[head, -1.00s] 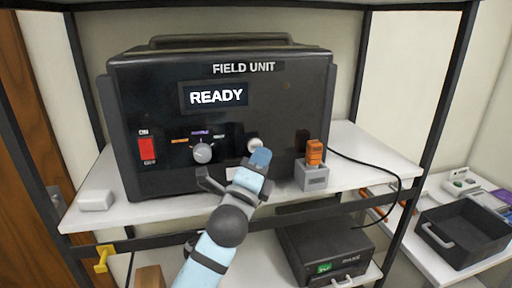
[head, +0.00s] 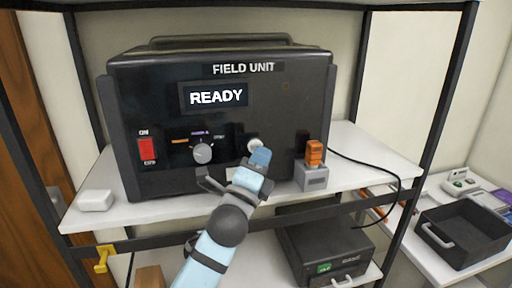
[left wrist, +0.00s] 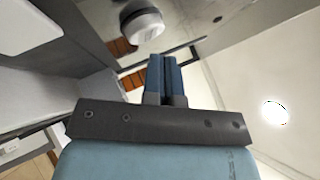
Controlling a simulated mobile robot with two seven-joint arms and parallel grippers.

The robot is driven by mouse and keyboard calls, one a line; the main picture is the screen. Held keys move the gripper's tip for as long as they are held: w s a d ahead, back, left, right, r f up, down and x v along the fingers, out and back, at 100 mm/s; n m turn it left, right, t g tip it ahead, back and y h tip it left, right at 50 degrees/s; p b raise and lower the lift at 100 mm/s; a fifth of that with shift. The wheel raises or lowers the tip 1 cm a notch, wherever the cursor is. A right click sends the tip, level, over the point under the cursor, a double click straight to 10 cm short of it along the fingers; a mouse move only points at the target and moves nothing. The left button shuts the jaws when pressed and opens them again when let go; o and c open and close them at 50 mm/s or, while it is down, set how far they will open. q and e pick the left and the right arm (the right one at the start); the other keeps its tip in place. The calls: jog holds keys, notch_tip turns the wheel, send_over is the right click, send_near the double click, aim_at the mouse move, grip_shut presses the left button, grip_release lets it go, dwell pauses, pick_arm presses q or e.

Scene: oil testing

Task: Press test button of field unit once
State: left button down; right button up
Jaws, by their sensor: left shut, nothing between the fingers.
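The black field unit (head: 240,115) stands on the upper white shelf, and its screen (head: 216,95) reads "READY". A round white button (head: 254,145) is on the lower right of its front. My left gripper (head: 261,157) is shut and empty, its blue fingertips just below and right of that button. In the left wrist view the shut fingers (left wrist: 164,75) point toward the panel, with a round white knob or button (left wrist: 142,24) beyond and left of them, apart from the tips. The head view does not show clearly whether the fingertips touch the panel. My right gripper is not in view.
A red switch (head: 147,150) and a grey dial (head: 203,153) are left of the button. A grey block with an orange piece (head: 314,155) stands close to the right. A white block (head: 96,200) is at the shelf's left. A black bin (head: 465,235) is at right.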

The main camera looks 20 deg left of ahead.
pick_arm(q)
jog(key=shift+w+a, duration=0.2)
jog(key=shift+w, duration=0.1)
jog(key=shift+w+a, duration=0.25)
jog(key=shift+w, duration=0.1)
dwell(0.7)
dwell(0.3)
jog(key=shift+s+d, duration=0.5)
jog(key=shift+s, duration=0.25)
jog(key=shift+p, duration=0.3)
jog(key=s+d, duration=0.1)
jog(key=s, duration=0.1)
jog(key=s+d, duration=0.1)
jog(key=s, duration=0.1)
jog(key=shift+d, duration=0.4)
